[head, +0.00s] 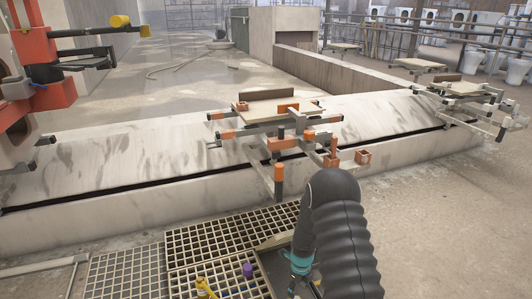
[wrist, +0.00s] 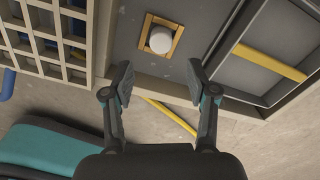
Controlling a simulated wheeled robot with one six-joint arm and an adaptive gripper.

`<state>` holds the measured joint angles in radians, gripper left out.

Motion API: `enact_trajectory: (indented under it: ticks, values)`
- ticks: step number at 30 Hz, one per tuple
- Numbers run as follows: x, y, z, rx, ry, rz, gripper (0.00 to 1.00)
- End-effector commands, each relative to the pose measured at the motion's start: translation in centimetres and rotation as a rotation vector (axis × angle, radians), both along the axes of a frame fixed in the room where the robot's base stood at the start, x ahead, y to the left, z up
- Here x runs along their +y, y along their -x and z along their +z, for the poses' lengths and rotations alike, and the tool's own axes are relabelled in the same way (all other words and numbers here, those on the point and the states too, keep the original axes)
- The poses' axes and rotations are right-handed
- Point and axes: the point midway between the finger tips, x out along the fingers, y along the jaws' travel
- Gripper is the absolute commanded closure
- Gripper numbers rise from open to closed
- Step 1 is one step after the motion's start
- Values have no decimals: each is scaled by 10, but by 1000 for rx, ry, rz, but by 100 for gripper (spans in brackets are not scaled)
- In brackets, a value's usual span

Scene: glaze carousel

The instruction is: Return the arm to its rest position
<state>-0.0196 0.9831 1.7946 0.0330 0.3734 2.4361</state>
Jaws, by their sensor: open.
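My gripper (wrist: 159,82) is open in the wrist view, with its two dark pads apart and nothing between them. Beyond the fingertips a white round thing (wrist: 160,39) sits in a square yellow frame on a grey surface (wrist: 122,35); the pads look apart from it. In the head view my arm, in a black ribbed sleeve (head: 343,240), is bent down at the lower right. A teal part of it (head: 299,262) shows beside the sleeve, low over a dark tray. The fingertips cannot be made out there.
A pale grating (head: 205,255) lies left of my arm, with a purple-topped thing (head: 248,270) and a yellow thing (head: 204,287). A carousel stand with orange parts (head: 278,109) is just beyond my arm. An orange machine (head: 50,55) stands left. Floor at right is clear.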

Motion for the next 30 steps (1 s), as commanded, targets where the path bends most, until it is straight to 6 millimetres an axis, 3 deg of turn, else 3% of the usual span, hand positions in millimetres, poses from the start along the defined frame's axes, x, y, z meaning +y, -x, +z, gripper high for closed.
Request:
enact_trajectory:
  ticks: [8, 13, 16, 20, 30]
  values:
    - [-1, 16, -1, 54, -14, 357, 42]
    - [-1, 49, -4, 138, -55, 660, 42]
    - [-2, 68, 9, 175, -92, 863, 42]
    - [-2, 85, 46, 190, -138, 1134, 42]
    - [-5, 121, 180, 136, -197, 1747, 42]
